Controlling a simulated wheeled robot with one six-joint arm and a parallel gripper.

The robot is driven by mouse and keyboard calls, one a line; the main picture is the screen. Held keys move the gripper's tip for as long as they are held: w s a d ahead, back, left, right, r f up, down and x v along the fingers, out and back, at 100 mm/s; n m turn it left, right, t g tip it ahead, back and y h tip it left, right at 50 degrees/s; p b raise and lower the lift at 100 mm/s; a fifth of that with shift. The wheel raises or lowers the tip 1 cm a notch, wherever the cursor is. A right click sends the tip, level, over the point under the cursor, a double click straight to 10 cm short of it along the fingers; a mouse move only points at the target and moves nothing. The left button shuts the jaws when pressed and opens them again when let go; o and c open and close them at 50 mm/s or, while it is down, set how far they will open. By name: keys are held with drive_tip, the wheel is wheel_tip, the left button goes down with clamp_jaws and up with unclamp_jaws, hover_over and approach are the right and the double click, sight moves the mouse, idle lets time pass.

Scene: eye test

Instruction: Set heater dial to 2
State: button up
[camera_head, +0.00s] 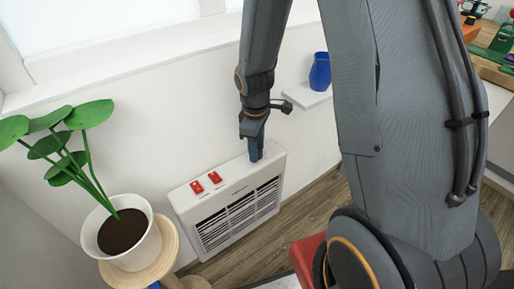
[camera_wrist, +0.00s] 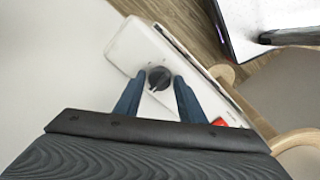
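A white wall heater (camera_head: 228,224) stands low against the wall, with a dark slatted grille on its front. Its round dark dial (camera_wrist: 159,78) shows on the top face in the wrist view, with a light mark near its lower edge; its numbers are too small to read. My gripper (camera_head: 256,152) is over the right end of the heater's top, and the dial is hidden in the head view. In the wrist view my gripper's two blue fingers (camera_wrist: 159,80) are apart, one on each side of the dial. I cannot tell whether they touch it.
A potted plant (camera_head: 127,238) stands on a round wooden stool (camera_head: 150,270) at the left. A blue vase (camera_head: 320,72) stands on a small white shelf (camera_head: 303,96). Wooden floor shows right of the heater.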

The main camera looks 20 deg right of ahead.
drive_tip(key=c, duration=0.7)
drive_tip(key=shift+o, duration=0.2)
drive_tip(key=shift+m, duration=0.3)
drive_tip(key=m+p, duration=0.2)
drive_tip(key=m, duration=0.2)
drive_tip(key=shift+r, duration=0.1)
drive_tip(key=m+p, duration=0.1)
drive_tip(key=m, duration=0.4)
drive_tip(key=shift+w+m+g+p, duration=0.15)
drive_tip(key=shift+m+g+p, duration=0.15)
drive_tip(key=shift+m+p, duration=0.1)
drive_tip(key=o, duration=1)
drive_tip(key=shift+o, duration=0.2)
